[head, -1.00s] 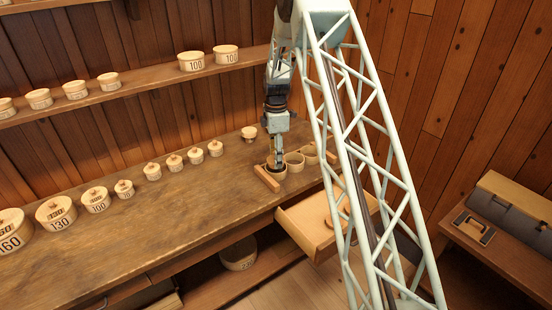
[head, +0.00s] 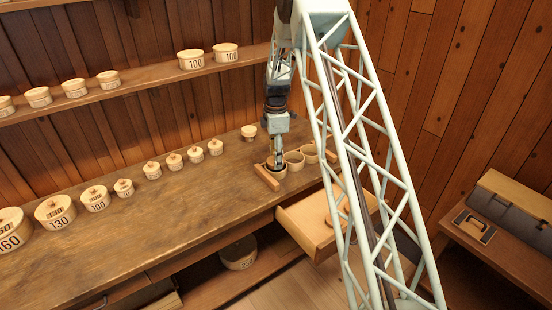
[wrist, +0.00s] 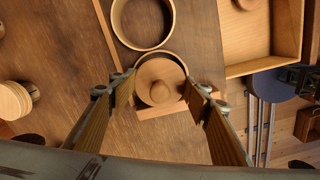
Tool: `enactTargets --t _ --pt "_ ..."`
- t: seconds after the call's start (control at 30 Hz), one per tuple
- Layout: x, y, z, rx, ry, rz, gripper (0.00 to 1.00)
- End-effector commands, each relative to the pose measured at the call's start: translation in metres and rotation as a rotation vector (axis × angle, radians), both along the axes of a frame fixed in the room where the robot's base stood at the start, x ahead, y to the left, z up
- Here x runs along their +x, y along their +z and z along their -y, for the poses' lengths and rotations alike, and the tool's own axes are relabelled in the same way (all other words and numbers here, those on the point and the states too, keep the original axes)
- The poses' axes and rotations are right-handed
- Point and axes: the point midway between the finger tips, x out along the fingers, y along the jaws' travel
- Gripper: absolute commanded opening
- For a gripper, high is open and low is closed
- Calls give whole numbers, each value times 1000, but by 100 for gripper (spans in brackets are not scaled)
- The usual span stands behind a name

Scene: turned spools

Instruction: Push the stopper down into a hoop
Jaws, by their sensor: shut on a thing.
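The stopper (wrist: 153,72), a pale wooden disc with a round knob, sits at the mouth of a wooden hoop (wrist: 166,55) in the wrist view. In the head view my gripper (head: 277,163) points straight down over the nearest hoop (head: 281,175), and hides the stopper. A second hoop (head: 294,160) and a third hoop (head: 309,154) stand behind it in a row, looking empty.
A wooden bar (head: 267,178) lies left of the near hoop. A lidded pot (head: 249,132) stands behind, and several more line the bench (head: 190,205) to the left. An open drawer (head: 306,232) juts out in front. A shelf (head: 140,85) with pots runs along the wall.

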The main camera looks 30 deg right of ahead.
Motion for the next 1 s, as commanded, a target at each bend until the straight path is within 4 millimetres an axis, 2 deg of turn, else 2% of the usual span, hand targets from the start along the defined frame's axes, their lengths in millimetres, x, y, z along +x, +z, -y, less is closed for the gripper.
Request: enactTargets --t 0.5,1.0 --pt "0 -9 0 0 0 0 33" --pt "0 -10 0 0 0 0 33"
